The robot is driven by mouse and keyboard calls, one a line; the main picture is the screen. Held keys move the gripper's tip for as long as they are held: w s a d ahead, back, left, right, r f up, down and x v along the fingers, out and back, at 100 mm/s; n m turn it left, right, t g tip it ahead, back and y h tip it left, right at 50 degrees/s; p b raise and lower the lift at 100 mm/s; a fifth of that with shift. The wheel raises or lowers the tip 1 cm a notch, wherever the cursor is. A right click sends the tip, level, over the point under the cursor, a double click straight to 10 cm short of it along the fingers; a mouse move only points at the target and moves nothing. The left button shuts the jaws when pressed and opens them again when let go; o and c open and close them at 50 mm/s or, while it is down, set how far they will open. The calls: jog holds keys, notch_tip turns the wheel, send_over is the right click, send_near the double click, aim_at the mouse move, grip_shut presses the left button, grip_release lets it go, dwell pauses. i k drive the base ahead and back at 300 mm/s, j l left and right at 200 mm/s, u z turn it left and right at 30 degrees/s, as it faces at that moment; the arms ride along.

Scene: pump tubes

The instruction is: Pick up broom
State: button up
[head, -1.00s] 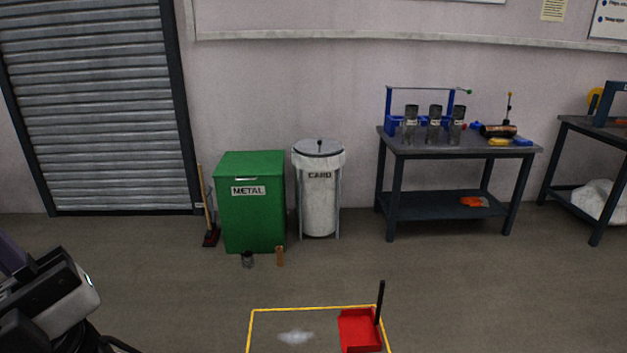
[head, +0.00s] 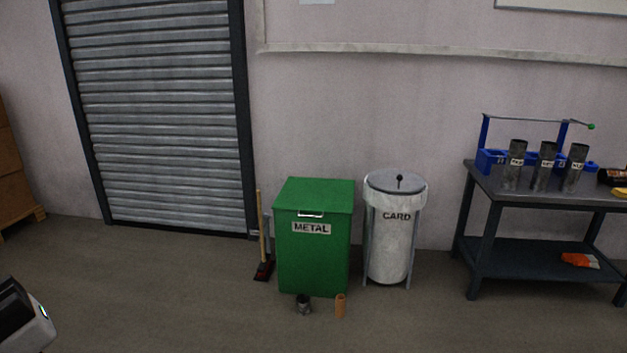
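The broom (head: 262,238) stands upright on the floor against the left side of the green METAL bin, near the right edge of the roller door. It has a thin light wooden handle and a dark head with some red at the floor. Part of my arm (head: 22,318) shows at the lower left corner, well apart from the broom. My gripper's fingers cannot be made out in the head view.
The green METAL bin (head: 313,250) stands right of the broom, with a white CARD bin (head: 391,243) beyond it. A workbench (head: 520,190) is at right. The floor left of the broom is clear.

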aim_at(265, 261)
jog(key=i+u, duration=0.1)
jog(key=i, duration=2.45)
jog(key=i+u, duration=0.2)
jog(key=i, duration=0.15)
jog(key=i+l+u, duration=0.15)
jog(key=i, duration=0.25)
jog(key=i+l+u, duration=0.2)
jog(key=i, duration=0.15)
